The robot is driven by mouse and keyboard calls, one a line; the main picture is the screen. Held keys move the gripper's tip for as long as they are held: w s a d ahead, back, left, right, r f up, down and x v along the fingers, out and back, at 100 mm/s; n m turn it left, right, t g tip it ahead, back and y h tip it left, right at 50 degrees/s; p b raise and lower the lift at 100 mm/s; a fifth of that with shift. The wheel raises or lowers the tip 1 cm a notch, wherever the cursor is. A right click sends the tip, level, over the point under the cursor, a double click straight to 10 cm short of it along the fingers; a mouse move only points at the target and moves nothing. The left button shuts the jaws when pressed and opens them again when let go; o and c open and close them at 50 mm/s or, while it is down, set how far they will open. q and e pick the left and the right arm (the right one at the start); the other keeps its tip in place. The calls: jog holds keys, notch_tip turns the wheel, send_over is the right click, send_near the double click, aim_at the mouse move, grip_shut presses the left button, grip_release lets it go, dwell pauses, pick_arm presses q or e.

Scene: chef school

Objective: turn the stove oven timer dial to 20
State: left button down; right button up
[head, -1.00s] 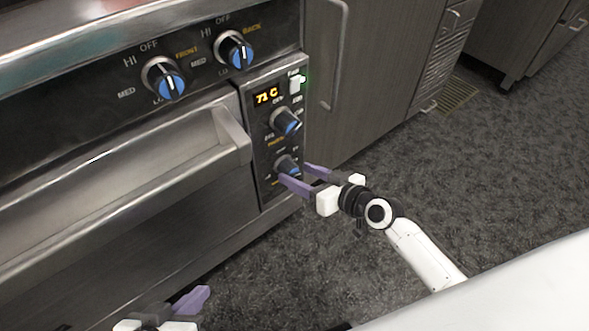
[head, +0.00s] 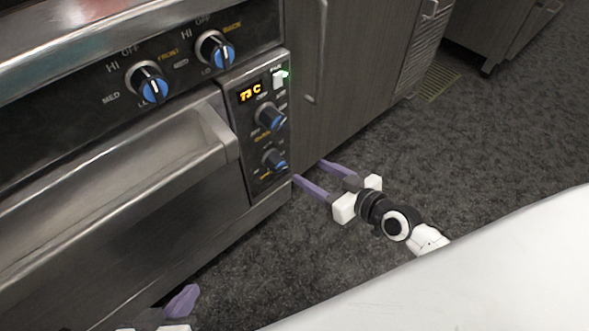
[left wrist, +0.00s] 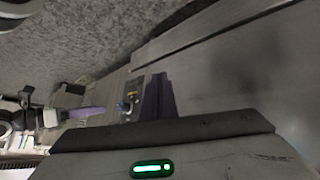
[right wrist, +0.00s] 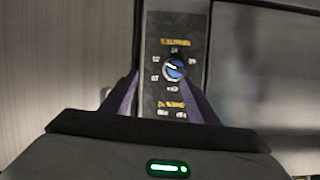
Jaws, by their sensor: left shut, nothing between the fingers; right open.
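The timer dial (head: 275,159) is the lower blue-and-black knob on the oven's small control panel. In the right wrist view the dial (right wrist: 174,70) appears upside down with "MINUTES" lettering; its pointer is slanted, and I cannot read the exact value. My right gripper (head: 308,172) is open and empty, its purple fingers pointing toward the panel, apart from the dial and to its lower right. In the right wrist view the dial appears between the fingertips, beyond them. My left gripper (head: 183,300) is shut and empty, low in front of the oven, away from the panel.
The oven door handle (head: 120,175) juts out to the left. Grey floor (head: 400,150) is open on the right.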

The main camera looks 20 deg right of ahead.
jog(key=d+f+n+t+h, duration=0.1)
jog(key=d+f+n, duration=0.1)
jog(key=n+t+y, duration=0.2)
jog(key=n+t, duration=0.1)
jog(key=n, duration=0.7)
send_near(281, 169)
jog(key=w, duration=0.2)
jog(key=b+x, duration=0.1)
jog(key=x, duration=0.2)
jog(key=b+x, duration=0.1)
jog(key=x, duration=0.2)
jog(key=b+x, duration=0.1)
jog(key=x, duration=0.2)
jog(key=shift+s+a, duration=0.2)
jog(key=shift+a, duration=0.15)
jog(key=shift+w+a, duration=0.15)
jog(key=shift+w, duration=0.25)
pick_arm(q)
jog(key=shift+w+d+f+m+g+h, duration=0.1)
jog(key=shift+d+f+m+g+h, duration=0.1)
jog(key=shift+d, duration=0.3)
jog(key=shift+w+d+f+m+g+h, duration=0.1)
jog(key=shift+d+f+m+g+h, duration=0.1)
jog(key=shift+d, duration=0.25)
pick_arm(e)
jog(key=shift+c, duration=0.2)
